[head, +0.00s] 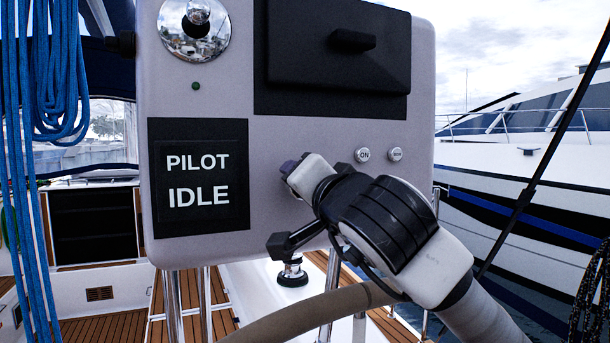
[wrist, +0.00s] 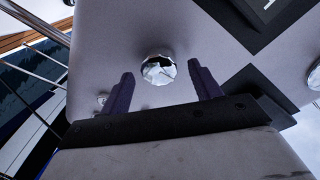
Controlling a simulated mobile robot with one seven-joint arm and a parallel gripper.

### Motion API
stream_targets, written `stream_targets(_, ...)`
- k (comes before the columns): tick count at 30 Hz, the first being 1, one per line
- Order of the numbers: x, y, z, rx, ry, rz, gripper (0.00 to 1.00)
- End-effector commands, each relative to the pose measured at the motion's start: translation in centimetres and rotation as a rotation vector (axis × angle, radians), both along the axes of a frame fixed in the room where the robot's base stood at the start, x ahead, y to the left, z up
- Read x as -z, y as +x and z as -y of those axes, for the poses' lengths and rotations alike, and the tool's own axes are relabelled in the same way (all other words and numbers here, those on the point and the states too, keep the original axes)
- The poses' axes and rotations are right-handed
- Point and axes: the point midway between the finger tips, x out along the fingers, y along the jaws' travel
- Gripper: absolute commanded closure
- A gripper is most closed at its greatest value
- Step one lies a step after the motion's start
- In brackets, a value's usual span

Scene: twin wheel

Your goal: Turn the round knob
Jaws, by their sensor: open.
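In the wrist view a round, faceted silver knob (wrist: 158,70) sits on the pale console face. My gripper (wrist: 164,84) is open, with one dark purple finger on each side of the knob in the picture. Gaps show between the knob and both fingers; I see no contact. In the head view my gripper (head: 289,169) is in front of the console, right of the PILOT IDLE display (head: 198,178). The knob is hidden there behind my gripper and wrist.
The console (head: 290,130) also carries a chrome round fitting (head: 195,32) at top left, a black raised cover (head: 335,50) and small buttons (head: 363,155). The steering wheel rim (head: 310,312) passes below my arm. Blue ropes (head: 50,70) hang at left.

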Motion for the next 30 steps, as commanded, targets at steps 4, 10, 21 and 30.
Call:
stream_targets(4, -0.1, 1.2, -0.4, -0.001, 0.002, -0.001, 0.37)
stream_targets(10, 0.0, 1.6, -0.5, 0.000, 0.001, 0.000, 0.37)
stream_targets(21, 0.0, 1.5, -0.5, 0.000, 0.000, 0.000, 0.67)
stream_targets(30, 0.1, 1.5, -0.5, 0.000, 0.010, -0.005, 0.82)
